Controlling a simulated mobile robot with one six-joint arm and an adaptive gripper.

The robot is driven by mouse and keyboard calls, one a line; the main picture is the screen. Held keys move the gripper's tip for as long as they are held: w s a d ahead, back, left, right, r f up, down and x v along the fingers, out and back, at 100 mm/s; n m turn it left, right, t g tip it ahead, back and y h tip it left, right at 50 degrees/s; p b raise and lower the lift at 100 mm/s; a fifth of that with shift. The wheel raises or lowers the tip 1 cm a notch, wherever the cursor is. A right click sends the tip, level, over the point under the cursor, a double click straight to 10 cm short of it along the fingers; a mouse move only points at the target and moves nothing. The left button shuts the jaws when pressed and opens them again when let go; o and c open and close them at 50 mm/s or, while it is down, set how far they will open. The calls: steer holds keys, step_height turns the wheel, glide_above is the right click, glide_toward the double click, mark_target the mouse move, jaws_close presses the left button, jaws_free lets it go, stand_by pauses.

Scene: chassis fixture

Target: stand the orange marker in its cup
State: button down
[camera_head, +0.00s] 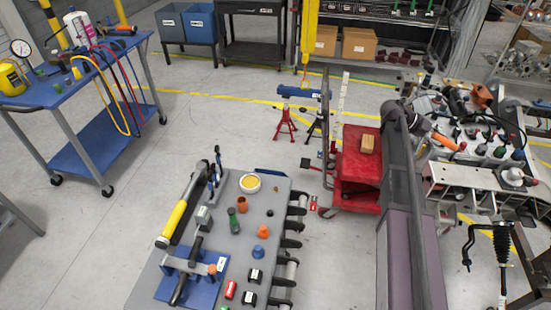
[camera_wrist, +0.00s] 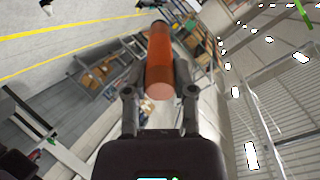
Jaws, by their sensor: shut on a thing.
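My gripper (camera_head: 422,126) is raised at the right in the head view, over the cluttered bench. It is shut on the orange marker (camera_head: 444,140), which sticks out to the right and slopes slightly downward. In the wrist view my gripper (camera_wrist: 160,95) has a finger on each side of the orange marker (camera_wrist: 160,70). The marker has a dark far tip, and its flat orange end faces the camera. I cannot tell which vessel is its cup. A small brown cup-like piece (camera_head: 242,204) stands upright on the grey table, well left of my gripper.
A red cart (camera_head: 357,180) stands beside my arm. The bench at right (camera_head: 450,178) is crowded.

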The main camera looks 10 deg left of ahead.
steer(key=shift+r+p, duration=2.7)
steer(key=shift+r, duration=0.45)
steer(key=shift+s, duration=0.15)
